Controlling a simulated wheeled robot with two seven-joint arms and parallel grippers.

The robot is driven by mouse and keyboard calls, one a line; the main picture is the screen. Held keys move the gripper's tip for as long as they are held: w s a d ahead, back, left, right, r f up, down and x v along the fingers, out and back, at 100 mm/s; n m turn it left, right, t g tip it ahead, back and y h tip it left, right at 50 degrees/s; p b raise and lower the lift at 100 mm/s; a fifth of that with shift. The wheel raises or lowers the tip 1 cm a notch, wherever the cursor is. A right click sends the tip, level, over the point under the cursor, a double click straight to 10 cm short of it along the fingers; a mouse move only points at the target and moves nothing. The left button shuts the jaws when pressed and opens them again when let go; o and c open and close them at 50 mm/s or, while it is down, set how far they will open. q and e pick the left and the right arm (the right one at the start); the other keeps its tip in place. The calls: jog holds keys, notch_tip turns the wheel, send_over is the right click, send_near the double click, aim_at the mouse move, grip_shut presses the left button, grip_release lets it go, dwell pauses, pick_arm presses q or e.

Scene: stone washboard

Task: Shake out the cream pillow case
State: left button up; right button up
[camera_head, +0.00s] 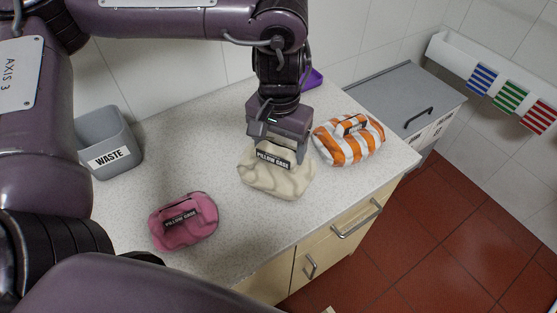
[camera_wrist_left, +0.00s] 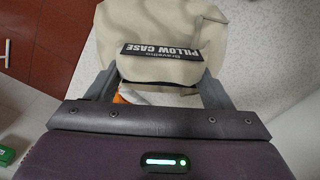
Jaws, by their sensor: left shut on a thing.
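The cream pillow case (camera_head: 277,178) is a bunched cloth bag with a black "PILLOW CASE" label, at the middle of the counter in the head view. My left gripper (camera_head: 276,144) comes down on it from above and is shut on its top near the label. In the left wrist view the cream pillow case (camera_wrist_left: 165,30) lies between the two fingers, label facing the camera. I cannot tell whether its underside touches the counter. My right gripper is not in view.
A pink pillow case (camera_head: 184,222) lies at the front left, and an orange-and-white striped one (camera_head: 348,140) lies close right. A grey waste bin (camera_head: 108,143) stands at the left. A grey lidded box (camera_head: 404,93) is at the back right. The counter (camera_head: 240,237) is bare at the front.

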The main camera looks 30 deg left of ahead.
aim_at(279, 145)
pick_arm(q)
notch_tip(279, 145, up, 15)
notch_tip(279, 145, down, 15)
jog(key=shift+f, duration=0.15)
notch_tip(279, 145, up, 15)
notch_tip(279, 145, down, 15)
dwell(0.6)
